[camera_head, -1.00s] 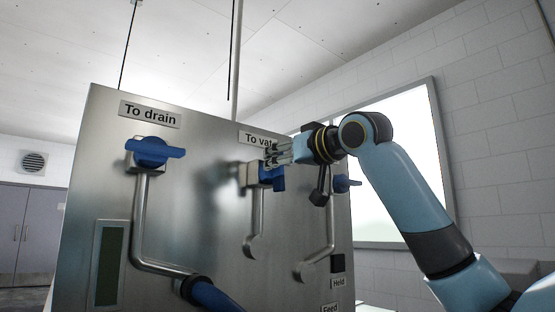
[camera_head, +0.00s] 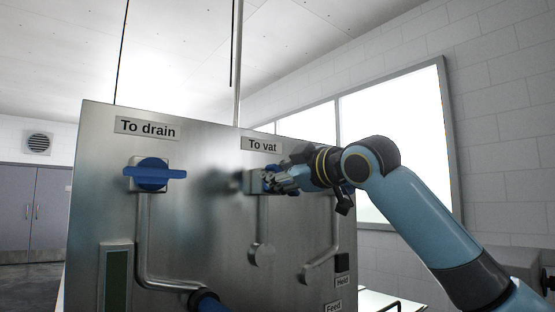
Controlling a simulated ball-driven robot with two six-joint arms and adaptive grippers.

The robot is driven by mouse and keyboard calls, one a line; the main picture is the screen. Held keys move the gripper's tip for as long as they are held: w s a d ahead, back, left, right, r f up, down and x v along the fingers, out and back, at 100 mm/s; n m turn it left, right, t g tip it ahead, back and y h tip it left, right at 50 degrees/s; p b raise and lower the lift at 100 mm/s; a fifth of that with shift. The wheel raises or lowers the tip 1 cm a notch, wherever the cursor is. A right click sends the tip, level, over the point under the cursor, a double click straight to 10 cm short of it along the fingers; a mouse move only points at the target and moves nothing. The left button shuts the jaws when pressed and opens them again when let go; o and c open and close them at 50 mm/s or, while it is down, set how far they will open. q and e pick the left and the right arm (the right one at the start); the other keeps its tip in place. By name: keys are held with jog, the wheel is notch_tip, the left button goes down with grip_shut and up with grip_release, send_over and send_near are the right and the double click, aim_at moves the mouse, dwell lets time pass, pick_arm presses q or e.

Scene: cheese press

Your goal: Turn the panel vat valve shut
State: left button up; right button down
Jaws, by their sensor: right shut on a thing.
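The panel vat valve (camera_head: 268,187) is under the "To vat" label (camera_head: 262,144) on the steel panel. Only bits of its blue handle show, because my right gripper (camera_head: 275,180) covers most of it. The gripper comes in from the right and its fingers are shut on the blue handle. Which way the handle points is hard to tell. My left gripper is not in the view.
The drain valve (camera_head: 154,174), with its blue handle lying level, is to the left under "To drain" (camera_head: 147,128). Steel pipes (camera_head: 142,240) run down the panel (camera_head: 205,215). A third valve at the right is mostly hidden behind my arm. A bright window (camera_head: 400,130) stands behind.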

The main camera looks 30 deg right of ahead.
jog(key=n+p, duration=0.1)
jog(key=n, duration=0.1)
jog(key=n+p, duration=0.1)
jog(key=n, duration=0.1)
jog(key=shift+a+r+n+p, duration=0.15)
jog(key=shift+n+p, duration=0.15)
jog(key=shift+p, duration=0.1)
jog(key=shift+f+n+p, duration=0.25)
jog(key=shift+n+p, duration=0.15)
jog(key=shift+n, duration=0.55)
jog(key=shift+f+n+p, duration=0.2)
jog(key=shift+n+p, duration=0.2)
jog(key=shift+n, duration=0.55)
jog(key=c, duration=1.5)
grip_release()
jog(key=shift+o, duration=0.8)
jog(key=shift+f, duration=0.25)
jog(key=shift+s, duration=0.15)
